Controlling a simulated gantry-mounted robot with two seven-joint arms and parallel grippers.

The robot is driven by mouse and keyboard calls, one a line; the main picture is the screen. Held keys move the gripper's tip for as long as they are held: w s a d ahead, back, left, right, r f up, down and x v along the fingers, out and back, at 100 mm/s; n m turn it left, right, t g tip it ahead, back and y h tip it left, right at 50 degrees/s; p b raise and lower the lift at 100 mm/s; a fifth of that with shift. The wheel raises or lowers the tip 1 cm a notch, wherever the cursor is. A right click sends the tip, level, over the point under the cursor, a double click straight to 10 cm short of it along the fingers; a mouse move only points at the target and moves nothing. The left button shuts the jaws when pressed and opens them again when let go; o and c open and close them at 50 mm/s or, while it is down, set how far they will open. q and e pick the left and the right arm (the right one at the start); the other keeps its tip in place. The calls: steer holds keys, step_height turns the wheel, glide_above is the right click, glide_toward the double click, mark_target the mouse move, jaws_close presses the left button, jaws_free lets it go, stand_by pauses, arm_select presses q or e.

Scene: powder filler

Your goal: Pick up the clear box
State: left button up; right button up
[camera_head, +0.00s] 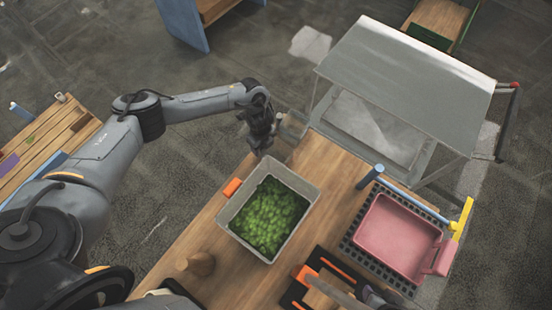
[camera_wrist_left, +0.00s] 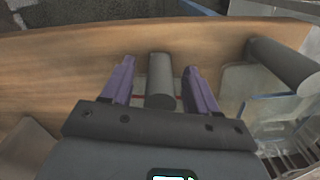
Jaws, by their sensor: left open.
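A clear, see-through box shape (camera_wrist_left: 268,112) shows at the right of the left wrist view, partly cut off by the frame and hard to make out. In the head view, a faint pale clear shape (camera_head: 293,124) lies at the table's far corner, right beside my left gripper (camera_head: 262,142). My left gripper also shows in the wrist view (camera_wrist_left: 160,88), with its two purple fingers apart. A grey cylinder (camera_wrist_left: 160,75) shows between the fingers; I cannot tell whether they touch it.
A grey bin of green pieces (camera_head: 230,222) stands on the wooden table (camera_head: 195,235) near my left arm. A pink tray (camera_head: 400,238) sits on a black grid at right. A large glass-sided hood (camera_head: 405,75) stands beyond the table. A blue-topped post (camera_head: 370,176) rises at the table's right edge.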

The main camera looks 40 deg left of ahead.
arm_select(q)
jaws_close()
stand_by(0.4)
